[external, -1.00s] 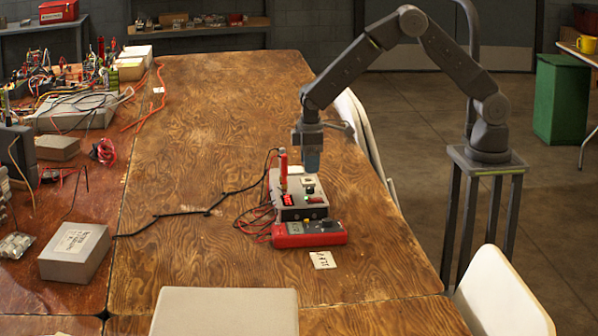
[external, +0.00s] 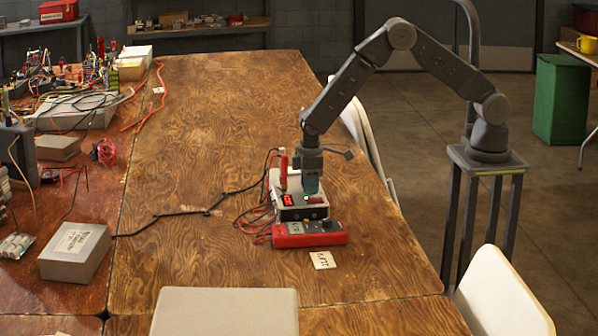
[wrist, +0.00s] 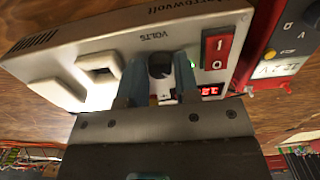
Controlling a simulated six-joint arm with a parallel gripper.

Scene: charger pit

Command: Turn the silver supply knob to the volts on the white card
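The silver supply (external: 282,181) sits on the wooden table with a lit red display (external: 288,199), which also shows in the wrist view (wrist: 208,90). Its dark round knob (wrist: 160,66) is under the word VOLTS in the wrist view. My gripper (wrist: 161,72) is down over the supply, one bluish finger on each side of the knob. The fingers look open, very close to the knob; whether they touch it is unclear. In the external view my gripper (external: 308,188) hides the knob. The white card (external: 323,260) lies in front of the red meter; its writing is not clearly readable.
The red meter (external: 290,238) lies along the supply's front. A red upright object (external: 283,168) stands by the gripper's left. A red rocker switch (wrist: 215,50) is beside the knob. A black cable (external: 205,211) runs left to a grey box (external: 75,252).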

